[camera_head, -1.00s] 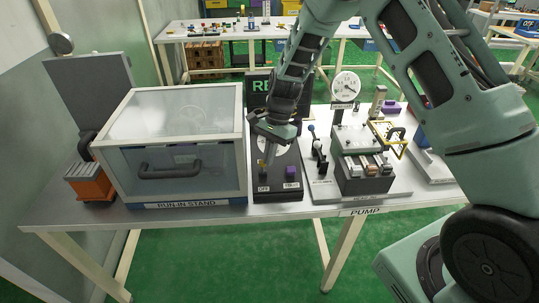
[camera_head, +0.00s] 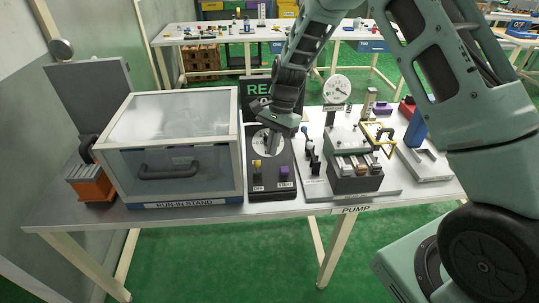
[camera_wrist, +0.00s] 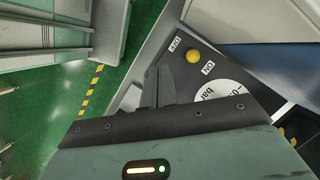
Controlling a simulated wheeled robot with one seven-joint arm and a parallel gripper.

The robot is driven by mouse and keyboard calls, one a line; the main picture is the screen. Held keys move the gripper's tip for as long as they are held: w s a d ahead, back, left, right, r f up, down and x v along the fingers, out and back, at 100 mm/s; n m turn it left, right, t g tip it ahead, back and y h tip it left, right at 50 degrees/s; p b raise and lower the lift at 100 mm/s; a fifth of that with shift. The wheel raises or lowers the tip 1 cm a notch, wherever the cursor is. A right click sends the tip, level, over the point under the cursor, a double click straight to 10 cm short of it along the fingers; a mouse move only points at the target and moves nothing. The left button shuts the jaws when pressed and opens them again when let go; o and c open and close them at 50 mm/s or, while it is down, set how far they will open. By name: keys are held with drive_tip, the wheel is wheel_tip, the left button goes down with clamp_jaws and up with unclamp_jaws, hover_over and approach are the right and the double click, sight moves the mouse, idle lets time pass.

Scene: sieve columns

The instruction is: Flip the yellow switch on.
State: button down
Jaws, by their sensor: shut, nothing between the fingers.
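The yellow switch (camera_head: 257,164) stands on the left of a dark panel (camera_head: 268,190), in front of a white dial (camera_head: 267,139). In the wrist view its round yellow knob (camera_wrist: 194,56) shows between the OFF and ON labels; I cannot tell which way it leans. An OFF label (camera_head: 258,188) lies on its front side in the head view. My gripper (camera_head: 267,147) is above the panel, behind and above the switch, apart from it. Its fingers also show in the wrist view (camera_wrist: 154,82), shut and empty, to the left of the knob.
A purple switch (camera_head: 283,172) sits to the right on the same panel. A clear-lidded box (camera_head: 180,125) labelled run-in stand is close on the left. A pump unit (camera_head: 355,170) with levers and a gauge (camera_head: 337,89) is on the right. A dark display (camera_head: 256,95) stands behind.

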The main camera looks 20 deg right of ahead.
drive_tip(key=w+b+v, duration=0.1)
drive_tip(key=v, duration=0.6)
drive_tip(key=shift+w+d, duration=0.25)
drive_tip(key=shift+d, duration=0.15)
drive_tip(key=shift+f, duration=0.1)
drive_tip(key=s+a+r+n+h, duration=0.1)
drive_tip(key=s+a+r+n, duration=0.2)
drive_tip(key=s+a+n, duration=0.35)
drive_tip(key=s+a+r+n, duration=0.3)
drive_tip(key=s+a, duration=0.4)
drive_tip(key=s, duration=0.2)
drive_tip(key=s+n+t+h, duration=0.1)
drive_tip(key=s+n+t, duration=0.1)
drive_tip(key=s+n, duration=0.9)
drive_tip(key=s, duration=0.8)
drive_tip(key=shift+a+r+h, duration=0.25)
drive_tip(key=shift+r+h, duration=0.05)
drive_tip(key=shift+r, duration=0.1)
drive_tip(key=shift+w, duration=0.1)
